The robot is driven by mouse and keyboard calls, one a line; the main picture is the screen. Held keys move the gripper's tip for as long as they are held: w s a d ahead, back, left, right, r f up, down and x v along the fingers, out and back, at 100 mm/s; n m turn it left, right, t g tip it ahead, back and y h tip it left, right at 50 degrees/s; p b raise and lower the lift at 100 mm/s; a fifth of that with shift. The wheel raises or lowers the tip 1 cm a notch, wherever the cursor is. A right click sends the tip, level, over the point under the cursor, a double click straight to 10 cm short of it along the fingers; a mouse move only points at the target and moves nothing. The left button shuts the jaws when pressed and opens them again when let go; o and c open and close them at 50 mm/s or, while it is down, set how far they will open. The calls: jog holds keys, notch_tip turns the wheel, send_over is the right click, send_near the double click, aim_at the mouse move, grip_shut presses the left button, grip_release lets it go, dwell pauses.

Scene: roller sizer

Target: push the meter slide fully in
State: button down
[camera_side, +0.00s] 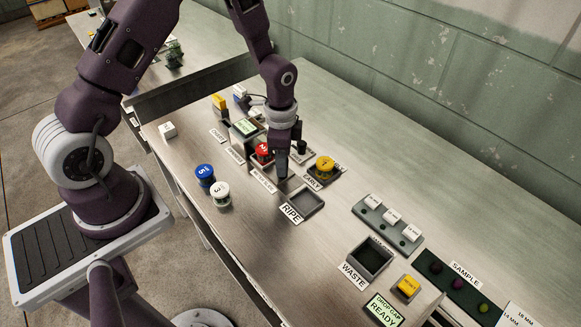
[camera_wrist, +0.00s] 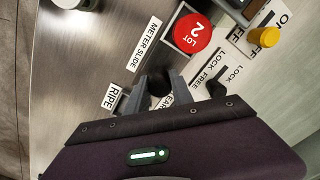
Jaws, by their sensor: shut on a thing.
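The knob appears to belong to the meter slide. The slide's body is mostly hidden by my fingers, and how far in it sits cannot be told.
Blue (camera_side: 204,174) and white (camera_side: 221,194) cups stand left.

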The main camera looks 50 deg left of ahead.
aim_at(265, 149)
jog(key=a, duration=0.7)
jog(key=shift+w+a, duration=0.1)
jog(key=c, duration=1.1)
grip_release()
notch_tip(265, 149, up, 7)
jog(key=shift+r, duration=0.1)
